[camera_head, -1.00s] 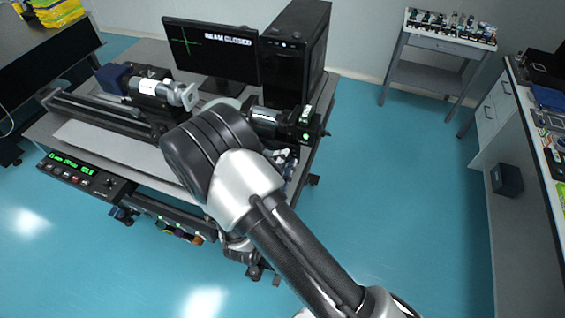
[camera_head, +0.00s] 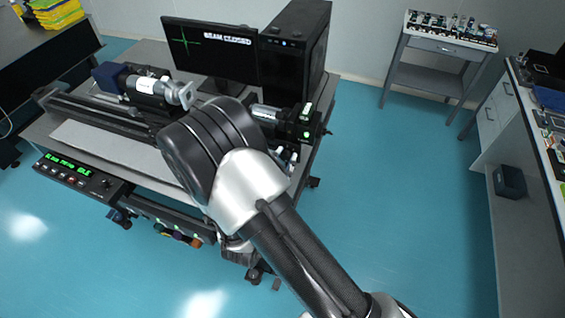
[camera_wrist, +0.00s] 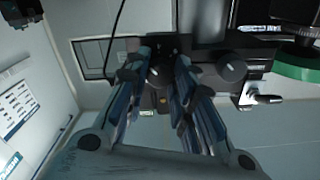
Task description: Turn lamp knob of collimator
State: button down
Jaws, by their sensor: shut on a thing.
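In the wrist view my gripper (camera_wrist: 164,62) has its two blue-grey fingers closed in on a small dark knob (camera_wrist: 162,76) on the front of a dark device. The fingers hide part of the knob, and its pointer mark cannot be made out. A second dark round knob (camera_wrist: 232,68) sits just right of the fingers, apart from them. In the head view an optical unit with a silver barrel and black body (camera_head: 300,124) stands at the table's right end. My arm covers the gripper and the knob there.
A silver lever (camera_wrist: 262,99) and a green-ringed round part (camera_wrist: 295,70) lie right of the fingers. The table also bears a long rail, a second barrel unit (camera_head: 158,88), a monitor (camera_head: 212,48) and a computer tower (camera_head: 295,55). Floor to the right is clear.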

jog(key=shift+n, duration=0.5)
jog(key=c, duration=1.3)
grip_release()
jog(key=shift+c, duration=0.2)
jog(key=v, duration=1.2)
